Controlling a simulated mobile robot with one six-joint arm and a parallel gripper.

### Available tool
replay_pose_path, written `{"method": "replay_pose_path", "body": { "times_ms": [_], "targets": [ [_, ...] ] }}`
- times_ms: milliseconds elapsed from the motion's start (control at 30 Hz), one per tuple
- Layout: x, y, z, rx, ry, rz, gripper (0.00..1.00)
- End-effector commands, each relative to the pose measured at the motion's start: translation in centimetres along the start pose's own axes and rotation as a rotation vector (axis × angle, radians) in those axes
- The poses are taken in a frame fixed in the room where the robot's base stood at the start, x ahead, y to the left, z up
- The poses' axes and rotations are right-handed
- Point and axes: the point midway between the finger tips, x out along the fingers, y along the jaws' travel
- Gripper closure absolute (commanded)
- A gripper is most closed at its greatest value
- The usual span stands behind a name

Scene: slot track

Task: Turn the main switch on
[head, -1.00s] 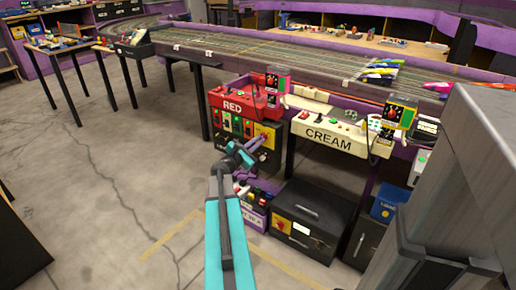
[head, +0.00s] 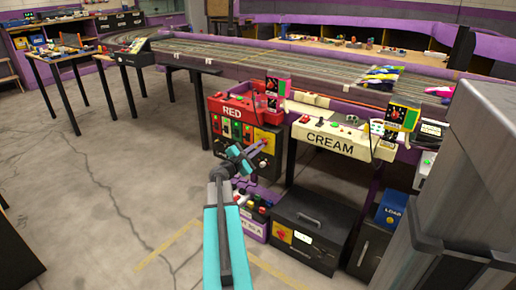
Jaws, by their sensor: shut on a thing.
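A yellow switch plate (head: 274,133) is on the right part of the front of the dark control cabinet (head: 222,150), below the red panel marked RED. I take it for the main switch. My gripper (head: 264,144) is right at this plate and covers most of it, including the knob. The jaws look closed there, on what seems to be the switch knob. The exact grip and the knob's angle are too small and hidden to tell. My arm reaches up to it from the bottom middle of the view.
The cream panel (head: 330,140) marked CREAM hangs at the right. A black box (head: 310,222) and a purple crate (head: 254,222) stand on the floor below. The slot track (head: 240,57) runs behind. A large grey block (head: 490,150) fills the right. The floor at left is clear.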

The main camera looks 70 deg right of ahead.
Motion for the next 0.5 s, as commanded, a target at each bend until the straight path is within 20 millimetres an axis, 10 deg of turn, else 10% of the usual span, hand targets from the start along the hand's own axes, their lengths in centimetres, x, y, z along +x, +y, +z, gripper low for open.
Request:
{"method": "replay_pose_path", "body": {
  "times_ms": [200, 500],
  "targets": [
    [-0.05, -0.35, 0.12, 0.003, -0.004, -0.007, 0.73],
    [-0.04, -0.15, 0.07, 0.001, -0.002, -0.003, 0.73]
  ]
}}
